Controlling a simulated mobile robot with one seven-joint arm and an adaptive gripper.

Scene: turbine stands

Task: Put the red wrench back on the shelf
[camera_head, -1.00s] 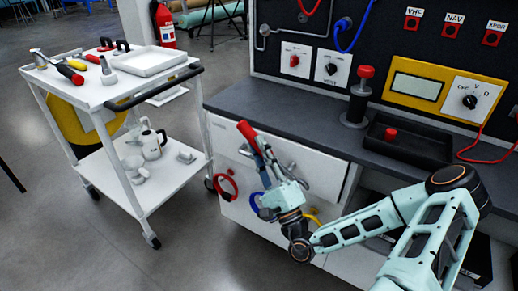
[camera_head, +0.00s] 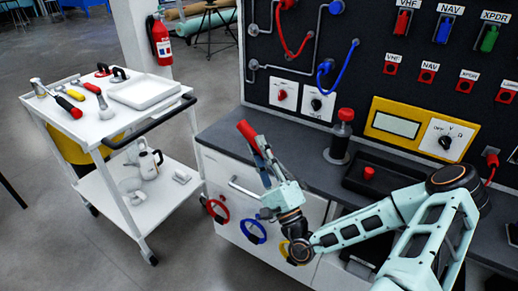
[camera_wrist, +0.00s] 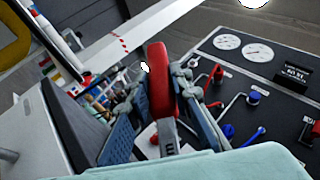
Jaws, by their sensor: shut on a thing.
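My gripper (camera_head: 266,172) is shut on the red wrench (camera_head: 246,130), in front of the workbench near its left end. The red end of the wrench points up and to the left, clear of the fingers. In the wrist view, the wrench (camera_wrist: 160,80) stands between the two blue-grey fingers of my gripper (camera_wrist: 155,125), with a grey metal part low between them. A white two-level trolley (camera_head: 130,210) stands to the left, with a top tray and a lower shelf. No other shelf is clearly seen.
The trolley top holds a red-handled screwdriver (camera_head: 68,107), other tools and a white tray (camera_head: 145,91). A kettle (camera_head: 150,163) stands on its lower shelf. The workbench (camera_head: 230,130) carries a black tray (camera_head: 350,178) and a red-topped post (camera_head: 341,135). Open floor lies front left.

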